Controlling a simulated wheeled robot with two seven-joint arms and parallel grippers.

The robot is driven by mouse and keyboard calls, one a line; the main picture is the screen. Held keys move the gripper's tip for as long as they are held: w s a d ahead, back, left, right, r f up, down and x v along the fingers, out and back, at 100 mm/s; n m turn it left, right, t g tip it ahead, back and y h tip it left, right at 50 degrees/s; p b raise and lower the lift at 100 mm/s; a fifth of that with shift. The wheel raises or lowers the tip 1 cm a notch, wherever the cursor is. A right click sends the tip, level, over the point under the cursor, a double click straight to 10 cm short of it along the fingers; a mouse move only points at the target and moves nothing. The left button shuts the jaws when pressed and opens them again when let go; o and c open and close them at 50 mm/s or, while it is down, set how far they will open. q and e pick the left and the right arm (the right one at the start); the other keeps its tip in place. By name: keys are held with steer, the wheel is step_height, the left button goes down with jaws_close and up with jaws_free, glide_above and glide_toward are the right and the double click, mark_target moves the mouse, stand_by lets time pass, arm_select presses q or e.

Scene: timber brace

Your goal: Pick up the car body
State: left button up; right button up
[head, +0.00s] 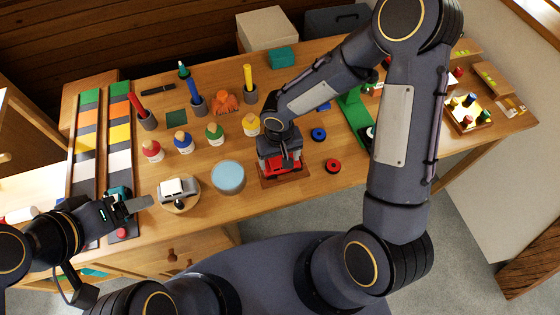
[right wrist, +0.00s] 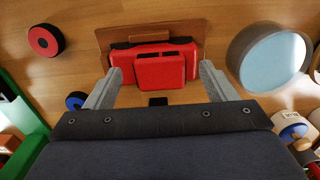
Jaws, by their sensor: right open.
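The red car body (head: 283,165) sits on a small brown wooden board (head: 305,178) near the front edge of the table. In the right wrist view the car body (right wrist: 155,67) lies between my right fingers, toward the tips. My right gripper (head: 281,158) points down over it and hides part of it in the head view. Its two fingers (right wrist: 158,80) are apart, one on each side of the car body; I cannot tell whether they touch it. My left gripper (head: 138,206) is over the left part of the table, by the coloured strips; its jaw state is unclear.
Several paint jars (head: 183,142) stand behind.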

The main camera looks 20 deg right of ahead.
steer(key=shift+f, duration=0.6)
steer(key=c, duration=1.1)
steer(key=shift+r, duration=0.15)
